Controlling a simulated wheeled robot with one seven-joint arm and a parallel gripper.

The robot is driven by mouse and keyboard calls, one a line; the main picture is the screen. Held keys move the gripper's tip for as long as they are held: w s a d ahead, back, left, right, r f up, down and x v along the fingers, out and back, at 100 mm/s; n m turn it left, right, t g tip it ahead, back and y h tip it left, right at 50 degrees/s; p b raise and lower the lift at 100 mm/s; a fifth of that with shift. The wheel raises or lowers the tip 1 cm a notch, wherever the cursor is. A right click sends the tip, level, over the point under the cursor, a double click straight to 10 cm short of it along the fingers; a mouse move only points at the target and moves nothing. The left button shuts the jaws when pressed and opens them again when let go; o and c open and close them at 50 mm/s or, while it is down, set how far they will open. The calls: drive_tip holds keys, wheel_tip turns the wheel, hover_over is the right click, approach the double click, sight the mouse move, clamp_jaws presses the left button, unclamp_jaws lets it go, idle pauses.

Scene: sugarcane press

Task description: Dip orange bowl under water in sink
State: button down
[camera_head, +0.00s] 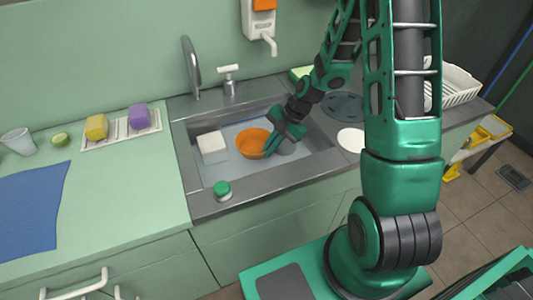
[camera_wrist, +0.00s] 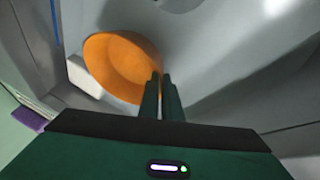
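The orange bowl (camera_head: 252,143) is inside the sink basin (camera_head: 222,176), with its open side facing up. In the wrist view the bowl (camera_wrist: 118,65) fills the upper left, and its hollow inside looks empty. My gripper (camera_head: 268,150) reaches down into the sink at the bowl's right side. In the wrist view the fingers of my gripper (camera_wrist: 161,78) are close together with the bowl's right rim between their tips. The pale bluish surface in the basin looks like water. I cannot tell how deep the bowl sits in it.
A white block (camera_head: 212,147) is left of the bowl in the sink. A green-topped item (camera_head: 222,188) stands on the front sink edge. The faucet (camera_head: 191,65) rises behind. Yellow (camera_head: 96,127) and purple (camera_head: 138,116) sponges lie on the left counter.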

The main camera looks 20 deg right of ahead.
wheel_tip(320, 180, up, 14)
idle(1.6)
drive_tip(key=shift+f, duration=0.1)
idle(0.9)
